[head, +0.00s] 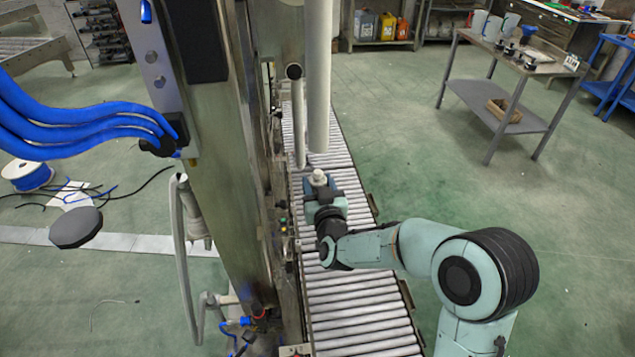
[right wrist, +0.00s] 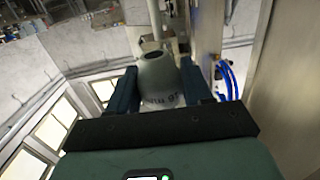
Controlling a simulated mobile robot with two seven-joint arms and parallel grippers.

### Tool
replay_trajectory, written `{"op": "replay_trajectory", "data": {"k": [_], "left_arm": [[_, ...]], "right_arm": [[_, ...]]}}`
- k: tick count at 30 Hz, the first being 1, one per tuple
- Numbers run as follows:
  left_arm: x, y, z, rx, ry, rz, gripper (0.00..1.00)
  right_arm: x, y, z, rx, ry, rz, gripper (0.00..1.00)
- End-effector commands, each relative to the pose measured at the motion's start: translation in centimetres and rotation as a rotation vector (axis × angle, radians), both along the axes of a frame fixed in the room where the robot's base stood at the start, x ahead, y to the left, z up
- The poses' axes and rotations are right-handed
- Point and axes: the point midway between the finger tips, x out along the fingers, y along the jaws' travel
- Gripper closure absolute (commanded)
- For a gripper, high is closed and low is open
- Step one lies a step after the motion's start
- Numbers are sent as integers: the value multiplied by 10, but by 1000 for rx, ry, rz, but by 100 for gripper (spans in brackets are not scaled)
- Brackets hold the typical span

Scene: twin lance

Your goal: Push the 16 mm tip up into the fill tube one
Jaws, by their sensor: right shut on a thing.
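My right gripper (head: 322,190) is shut on a pale grey cone-shaped tip (head: 319,176), held upright above the roller conveyor. In the right wrist view the tip (right wrist: 160,80) sits between the two dark fingers (right wrist: 160,92), its dark round opening upward. Lettering that seems to read "16 mm" upside down is on its side. A thick white fill tube (head: 318,80) hangs down in the head view. Its lower end is just above the tip in the picture, with a small gap showing. I cannot read a number on the tube. My left gripper is not in view.
A thinner pale tube (head: 298,120) hangs just left of the thick one. A tall metal machine column (head: 215,150) stands close on the left. The roller conveyor (head: 355,300) runs below. A grey side table (head: 500,100) stands at the back right; the green floor between is clear.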

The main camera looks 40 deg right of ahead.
Motion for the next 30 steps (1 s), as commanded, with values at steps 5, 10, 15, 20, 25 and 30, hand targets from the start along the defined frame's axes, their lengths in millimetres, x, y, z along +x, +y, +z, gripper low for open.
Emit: {"op": "replay_trajectory", "data": {"k": [5,10,15,20,25,30], "left_arm": [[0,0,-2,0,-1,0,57],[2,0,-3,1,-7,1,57],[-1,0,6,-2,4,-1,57],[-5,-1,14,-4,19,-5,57],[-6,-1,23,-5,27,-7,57],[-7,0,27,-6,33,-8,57]], "right_arm": [[0,0,0,0,-1,2,89],[-1,0,2,-1,-1,8,89],[-1,0,18,0,-2,7,89],[0,0,34,0,-2,7,89],[0,0,50,-1,-2,8,89],[-1,0,58,-1,-2,8,89]]}}
